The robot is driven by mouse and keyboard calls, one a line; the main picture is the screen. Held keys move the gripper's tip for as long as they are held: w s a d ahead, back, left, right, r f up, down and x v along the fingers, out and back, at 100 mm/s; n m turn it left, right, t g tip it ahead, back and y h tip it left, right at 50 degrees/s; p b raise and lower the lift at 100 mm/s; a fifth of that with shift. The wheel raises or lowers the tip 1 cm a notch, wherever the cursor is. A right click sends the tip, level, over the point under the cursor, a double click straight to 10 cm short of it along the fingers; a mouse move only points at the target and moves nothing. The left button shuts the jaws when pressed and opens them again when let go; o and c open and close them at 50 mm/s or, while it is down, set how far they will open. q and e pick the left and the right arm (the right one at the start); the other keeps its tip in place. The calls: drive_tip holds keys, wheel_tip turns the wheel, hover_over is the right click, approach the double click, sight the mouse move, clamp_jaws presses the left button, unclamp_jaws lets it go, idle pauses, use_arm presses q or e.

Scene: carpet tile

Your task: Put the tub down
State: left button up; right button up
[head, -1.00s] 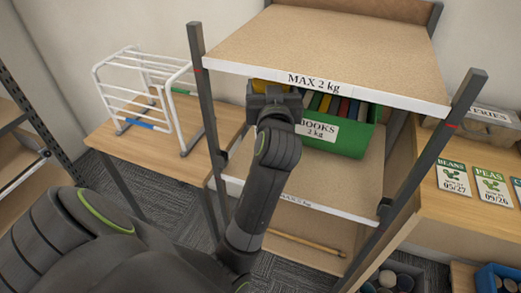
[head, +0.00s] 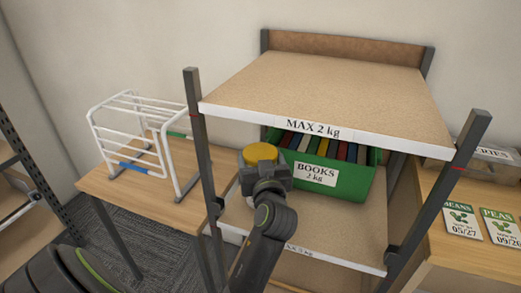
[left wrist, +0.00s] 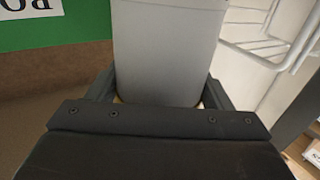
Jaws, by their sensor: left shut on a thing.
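The tub (left wrist: 170,50) is pale grey in the left wrist view and stands between my left gripper's fingers. In the head view its round yellow lid (head: 257,153) shows behind my left gripper (head: 264,170). My left gripper is shut on the tub, at the left part of the middle shelf (head: 310,232), left of the green book box. The gripper hides the tub's body in the head view, and I cannot tell whether its base touches the shelf. My right gripper is not in view.
The green box (head: 345,182) labelled BOOKS holds several books. The upper shelf (head: 330,92), marked MAX 2 kg, is bare and overhangs the middle one. A dark post (head: 202,150) is at the left. A white wire rack (head: 130,140) stands on the wooden table beyond it.

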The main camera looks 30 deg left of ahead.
use_arm(q)
drive_tip(key=shift+f, duration=0.2)
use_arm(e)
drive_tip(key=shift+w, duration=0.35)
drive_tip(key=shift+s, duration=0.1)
use_arm(q)
drive_tip(key=o, duration=1.7)
drive_tip(key=shift+f, duration=0.3)
drive_tip(key=o, duration=0.3)
drive_tip(key=shift+r, duration=0.1)
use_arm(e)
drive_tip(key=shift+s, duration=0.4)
use_arm(q)
drive_tip(key=shift+r, duration=0.1)
